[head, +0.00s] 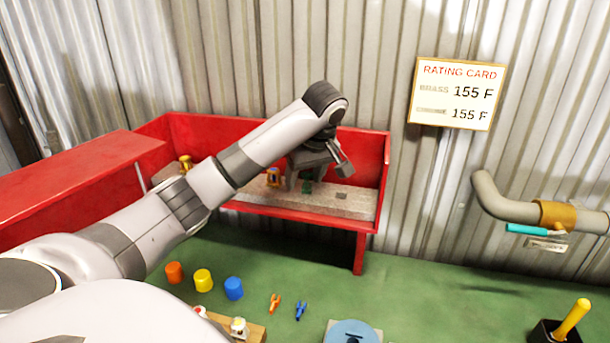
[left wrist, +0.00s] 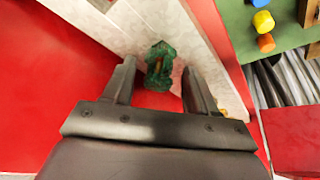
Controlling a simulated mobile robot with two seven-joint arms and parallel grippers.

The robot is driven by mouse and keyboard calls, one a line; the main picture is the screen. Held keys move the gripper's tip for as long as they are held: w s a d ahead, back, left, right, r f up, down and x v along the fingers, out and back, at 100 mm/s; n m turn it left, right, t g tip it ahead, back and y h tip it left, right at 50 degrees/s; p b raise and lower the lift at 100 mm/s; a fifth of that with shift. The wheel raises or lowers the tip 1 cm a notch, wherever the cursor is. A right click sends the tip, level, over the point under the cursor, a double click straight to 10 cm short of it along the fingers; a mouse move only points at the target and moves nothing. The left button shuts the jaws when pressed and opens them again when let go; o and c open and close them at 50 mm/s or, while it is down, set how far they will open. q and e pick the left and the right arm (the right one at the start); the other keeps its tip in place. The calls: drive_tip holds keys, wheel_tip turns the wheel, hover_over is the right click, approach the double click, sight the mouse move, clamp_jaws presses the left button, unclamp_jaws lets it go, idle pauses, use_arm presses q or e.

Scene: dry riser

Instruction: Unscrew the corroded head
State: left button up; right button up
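The corroded head is a small green, crusted piece (head: 307,187) on the grey strip inside the red box. In the left wrist view the corroded head (left wrist: 160,66) lies just ahead of and between my two fingertips, with a gap on each side. My left gripper (head: 305,181) reaches down into the box over it. The gripper (left wrist: 160,75) is open and holds nothing. My right gripper does not show.
The red box (head: 367,218) has a back wall and side walls around the strip. Brass heads (head: 273,177) stand to the left. Coloured caps (head: 203,281) and small tools (head: 300,310) lie on the green surface. A pipe (head: 513,208) runs at right.

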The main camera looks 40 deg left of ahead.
use_arm(q)
drive_tip(key=m, duration=0.2)
drive_tip(key=m+t+h, duration=0.1)
drive_tip(key=m, duration=0.1)
drive_tip(key=shift+w+m+t, duration=0.15)
drive_tip(key=shift+m+t, duration=0.15)
drive_tip(key=m+t+h, duration=0.1)
drive_tip(key=m, duration=0.3)
drive_tip(key=m+h, duration=0.1)
drive_tip(key=m, duration=0.3)
drive_tip(key=shift+w+d+h, duration=0.1)
drive_tip(key=shift+w+h, duration=0.05)
drive_tip(key=shift+h, duration=0.25)
drive_tip(key=m, duration=0.2)
drive_tip(key=m+h, duration=0.1)
drive_tip(key=m, duration=0.1)
drive_tip(key=shift+d+m+h, duration=0.15)
drive_tip(key=shift+m+h, duration=0.15)
